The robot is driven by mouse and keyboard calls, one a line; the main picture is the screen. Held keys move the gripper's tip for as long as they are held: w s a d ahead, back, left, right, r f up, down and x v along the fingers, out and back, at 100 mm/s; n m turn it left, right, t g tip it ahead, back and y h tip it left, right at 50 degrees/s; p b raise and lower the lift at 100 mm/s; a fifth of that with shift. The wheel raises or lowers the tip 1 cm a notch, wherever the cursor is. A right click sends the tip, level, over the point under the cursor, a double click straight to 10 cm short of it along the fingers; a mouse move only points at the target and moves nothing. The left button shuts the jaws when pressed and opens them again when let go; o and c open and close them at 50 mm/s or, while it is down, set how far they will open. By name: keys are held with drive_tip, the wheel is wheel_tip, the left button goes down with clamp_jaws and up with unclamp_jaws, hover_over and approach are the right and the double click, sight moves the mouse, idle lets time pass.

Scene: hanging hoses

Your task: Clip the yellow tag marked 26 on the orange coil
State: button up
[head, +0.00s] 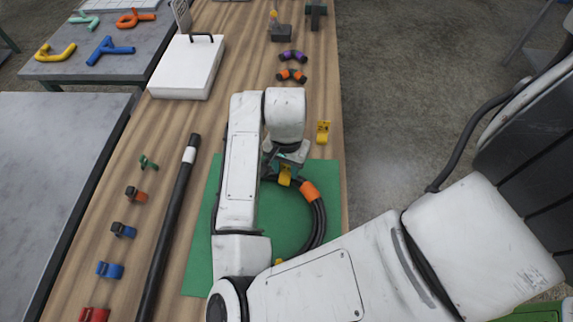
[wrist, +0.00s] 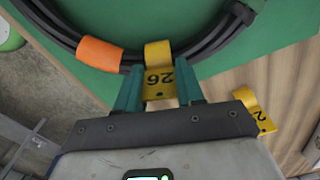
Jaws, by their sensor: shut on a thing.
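The yellow tag (wrist: 158,78) marked 26 is between the teal fingers of my gripper (wrist: 160,92), which is shut on it. The tag's upper loop overlaps the black hose coil (wrist: 205,45) in the wrist view, beside the coil's orange band (wrist: 100,53). I cannot tell whether the loop is around the hose or only against it. In the head view, my gripper (head: 285,178) and the tag (head: 285,175) are over the coil's upper part, just left of the orange band (head: 309,191). My arm hides the coil's left side.
The coil lies on a green mat (head: 203,245). Another yellow tag (head: 323,132) lies on the wood beyond the mat; its marking is partly hidden in the wrist view (wrist: 262,118). A black rod (head: 170,230), several coloured clips and a white box (head: 185,68) are to the left.

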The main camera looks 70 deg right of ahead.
drive_tip(key=shift+f, duration=0.2)
drive_tip(key=o, duration=1.1)
drive_tip(key=shift+r, duration=0.15)
wheel_tip(320, 180, up, 11)
drive_tip(key=shift+f, duration=0.2)
